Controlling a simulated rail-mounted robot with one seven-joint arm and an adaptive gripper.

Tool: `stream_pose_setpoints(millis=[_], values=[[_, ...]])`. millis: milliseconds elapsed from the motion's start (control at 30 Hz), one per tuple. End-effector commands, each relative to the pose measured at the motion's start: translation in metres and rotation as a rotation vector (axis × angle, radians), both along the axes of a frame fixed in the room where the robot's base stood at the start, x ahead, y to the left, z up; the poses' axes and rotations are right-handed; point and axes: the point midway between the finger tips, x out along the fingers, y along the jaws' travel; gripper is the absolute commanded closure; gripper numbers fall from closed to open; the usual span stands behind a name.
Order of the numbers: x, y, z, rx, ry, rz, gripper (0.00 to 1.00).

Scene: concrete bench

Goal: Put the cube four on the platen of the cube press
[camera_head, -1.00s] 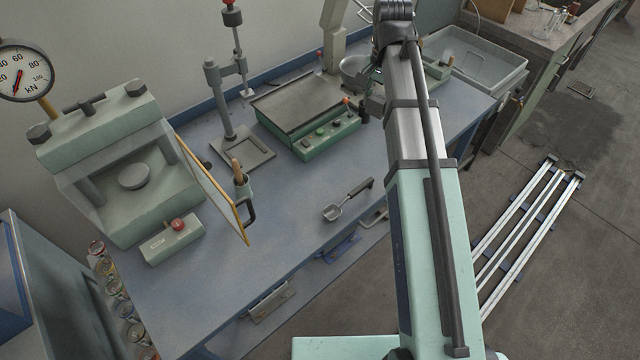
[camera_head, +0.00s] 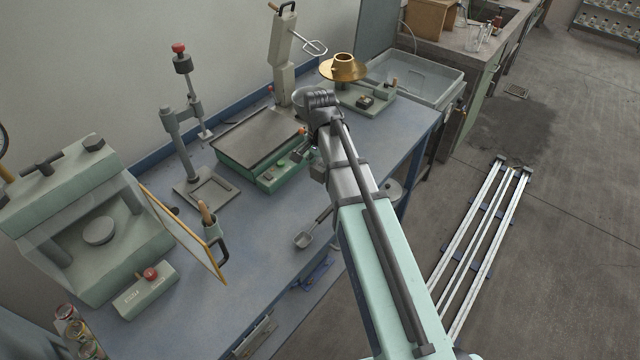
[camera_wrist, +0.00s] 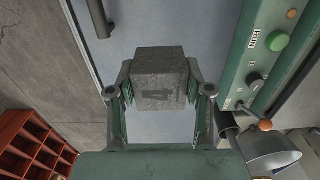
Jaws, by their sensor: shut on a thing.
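The cube four (camera_wrist: 160,82) is a grey concrete block with a dark "4" on its face. In the wrist view it sits between the two fingers of my gripper (camera_wrist: 160,95), which is shut on it. The cube press (camera_head: 75,225) is a pale green frame at the left of the bench. Its platen (camera_head: 100,230) is a round grey disc inside the frame, bare on top. My gripper is well to the right of the press, near the green machine.
A hinged guard (camera_head: 185,240) with a yellow edge stands open at the press's right. A control box (camera_head: 145,290) with a red knob sits before the press. A scoop (camera_head: 308,236), a stand (camera_head: 192,130) and a green machine (camera_head: 262,150) occupy the bench (camera_head: 235,265).

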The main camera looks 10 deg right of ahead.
Motion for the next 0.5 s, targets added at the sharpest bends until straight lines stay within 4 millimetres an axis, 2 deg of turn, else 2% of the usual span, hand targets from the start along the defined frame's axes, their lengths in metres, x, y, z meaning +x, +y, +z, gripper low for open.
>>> stream_pose_setpoints(millis=[100, 200, 500], values=[[-0.001, 0.0, -0.02, 0.0, 0.003, 0.0, 0.96], [0.0, 0.0, -0.03, -0.001, 0.001, 0.0, 0.96], [0.0, 0.0, -0.047, -0.001, 0.001, 0.001, 0.96]])
